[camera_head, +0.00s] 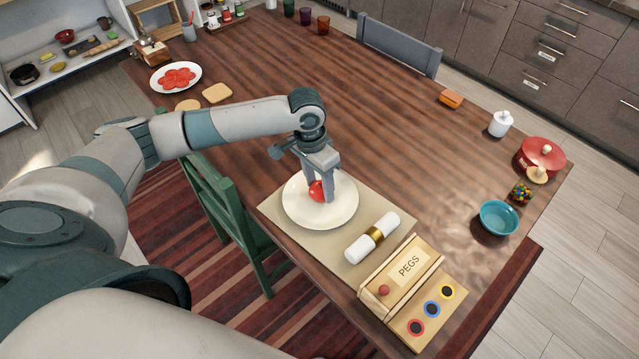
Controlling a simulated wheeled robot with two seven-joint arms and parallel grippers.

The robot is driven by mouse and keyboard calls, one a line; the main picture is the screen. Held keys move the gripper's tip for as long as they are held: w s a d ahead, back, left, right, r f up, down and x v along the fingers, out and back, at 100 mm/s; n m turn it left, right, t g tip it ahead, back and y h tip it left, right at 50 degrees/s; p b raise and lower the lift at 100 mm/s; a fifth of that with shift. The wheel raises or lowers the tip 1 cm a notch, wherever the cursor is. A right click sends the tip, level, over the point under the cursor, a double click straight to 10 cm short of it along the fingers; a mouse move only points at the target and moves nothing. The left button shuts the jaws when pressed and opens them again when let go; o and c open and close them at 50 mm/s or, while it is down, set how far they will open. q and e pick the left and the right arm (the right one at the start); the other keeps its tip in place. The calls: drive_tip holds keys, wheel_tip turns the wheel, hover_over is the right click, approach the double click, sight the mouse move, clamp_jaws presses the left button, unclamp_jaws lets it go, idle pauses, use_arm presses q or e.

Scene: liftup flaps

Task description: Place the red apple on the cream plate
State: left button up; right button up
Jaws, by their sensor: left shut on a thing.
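The red apple (315,191) is between the fingers of my left gripper (327,193), over the middle of the cream plate. The fingers hide part of the apple. My left gripper points down and is shut on the apple. The cream plate (345,212) lies on a beige placemat near the table's front edge. The apple is at or just above the plate's surface; I cannot tell whether it touches. My right gripper is not in view.
A rolled white napkin (358,248) lies on the placemat (386,225) beside the plate. A wooden PEGS box (402,272) stands to the right. A teal bowl (498,218) and red pot (541,157) are farther right. A green chair (228,205) stands at the left. The table's middle is clear.

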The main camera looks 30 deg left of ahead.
sight(314, 184)
use_arm(q)
drive_tip(key=o, duration=1.1)
drive_tip(key=shift+f, duration=0.1)
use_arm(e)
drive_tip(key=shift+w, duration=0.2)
use_arm(q)
drive_tip(key=shift+r, duration=0.65)
drive_tip(key=r, duration=0.3)
drive_tip(key=a+r+b, duration=0.1)
drive_tip(key=r, duration=0.3)
drive_tip(key=r+b, duration=0.1)
drive_tip(key=r, duration=0.2)
drive_tip(key=shift+a+r, duration=0.2)
drive_tip(key=shift+r, duration=0.2)
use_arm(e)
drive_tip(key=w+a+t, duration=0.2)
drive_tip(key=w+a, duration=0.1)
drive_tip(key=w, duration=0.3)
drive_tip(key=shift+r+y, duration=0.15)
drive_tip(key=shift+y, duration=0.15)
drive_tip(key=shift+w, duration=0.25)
